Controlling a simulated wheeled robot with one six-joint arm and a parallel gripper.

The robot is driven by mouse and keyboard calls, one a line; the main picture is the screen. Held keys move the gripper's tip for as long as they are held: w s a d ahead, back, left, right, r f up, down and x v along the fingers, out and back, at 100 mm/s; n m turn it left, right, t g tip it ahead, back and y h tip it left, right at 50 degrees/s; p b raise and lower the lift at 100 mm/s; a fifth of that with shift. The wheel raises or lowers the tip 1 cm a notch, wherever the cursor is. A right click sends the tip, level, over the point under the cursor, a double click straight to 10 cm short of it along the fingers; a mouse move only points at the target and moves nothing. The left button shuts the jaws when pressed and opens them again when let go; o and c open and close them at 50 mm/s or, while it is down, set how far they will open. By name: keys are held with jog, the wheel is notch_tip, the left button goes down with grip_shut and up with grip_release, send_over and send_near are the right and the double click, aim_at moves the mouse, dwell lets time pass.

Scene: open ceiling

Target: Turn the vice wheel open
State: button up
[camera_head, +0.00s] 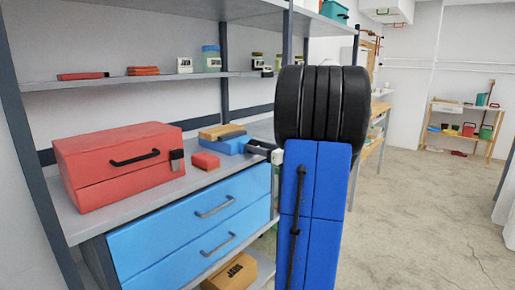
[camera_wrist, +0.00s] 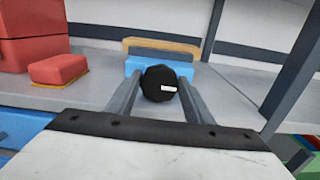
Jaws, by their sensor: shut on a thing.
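The vice wheel (camera_wrist: 159,84) is a black, many-sided knob with a small white label, in the middle of the wrist view. Behind it is the blue vice body (camera_wrist: 134,66) with a tan wooden jaw (camera_wrist: 160,45). My gripper (camera_wrist: 160,90) has one finger on each side of the wheel and is shut on it. In the head view the blue vice (camera_head: 232,146) sits on the grey workbench. My gripper (camera_head: 262,148) reaches it from the right, and the wheel is hard to make out there.
A red toolbox (camera_head: 95,180) and a small red box (camera_head: 205,161) stand left of the vice on the bench. Blue drawers (camera_head: 195,230) are below. A shelf (camera_head: 120,82) with jars runs above. A dark post (camera_wrist: 288,80) rises to the right in the wrist view.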

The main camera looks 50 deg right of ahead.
jog(key=n, duration=0.7)
jog(key=shift+a, duration=0.15)
dwell(0.4)
jog(key=o, duration=1)
jog(key=shift+s, duration=0.1)
jog(key=s, duration=0.5)
jog(key=s+d, duration=0.1)
jog(key=s, duration=1.1)
jog(key=shift+s+d, duration=0.1)
jog(key=shift+d, duration=0.1)
